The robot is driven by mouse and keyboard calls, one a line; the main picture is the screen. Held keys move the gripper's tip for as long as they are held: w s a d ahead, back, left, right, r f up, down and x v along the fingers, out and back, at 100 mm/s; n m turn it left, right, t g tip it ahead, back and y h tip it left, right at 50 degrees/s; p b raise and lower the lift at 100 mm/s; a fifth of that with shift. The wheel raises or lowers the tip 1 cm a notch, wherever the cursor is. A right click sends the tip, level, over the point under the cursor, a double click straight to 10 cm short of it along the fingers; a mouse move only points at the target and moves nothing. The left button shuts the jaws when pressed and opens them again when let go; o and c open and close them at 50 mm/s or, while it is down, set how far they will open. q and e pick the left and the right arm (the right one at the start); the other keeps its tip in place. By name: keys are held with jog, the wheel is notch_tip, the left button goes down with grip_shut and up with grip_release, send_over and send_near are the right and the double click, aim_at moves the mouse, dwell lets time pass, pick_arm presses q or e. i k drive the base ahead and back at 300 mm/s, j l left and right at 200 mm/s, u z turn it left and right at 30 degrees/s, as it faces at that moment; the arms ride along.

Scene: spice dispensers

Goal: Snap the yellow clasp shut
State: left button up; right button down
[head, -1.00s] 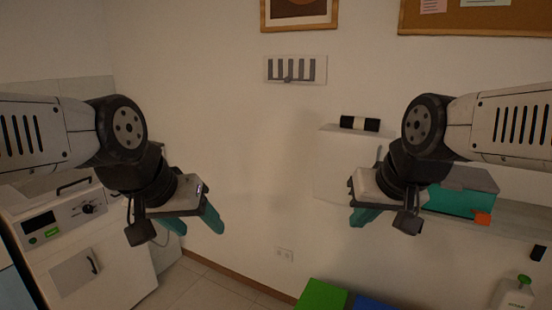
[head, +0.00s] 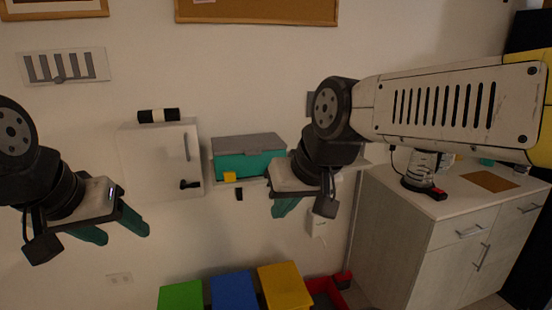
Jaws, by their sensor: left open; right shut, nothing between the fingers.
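A teal box with a grey lid (head: 247,146) sits on a shelf against the wall. A yellow clasp (head: 229,176) is on the lower left of its front; whether it is latched is too small to tell. My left gripper (head: 112,228) is open and empty at the lower left, well apart from the box. My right gripper (head: 286,207) is shut and empty, just right of and below the box in the picture. My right arm hides the area right of the box.
A white wall cabinet (head: 155,165) with a black roll (head: 158,115) on top hangs left of the box. Green (head: 180,296), blue (head: 233,290) and yellow (head: 284,286) bins stand below. A counter (head: 440,200) is at the right.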

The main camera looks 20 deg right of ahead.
aim_at(230, 176)
jog(key=z, duration=0.35)
jog(key=l+u, duration=0.2)
jog(key=l, duration=0.65)
jog(key=l+u, duration=0.25)
jog(key=l, duration=0.6)
jog(key=k, duration=0.1)
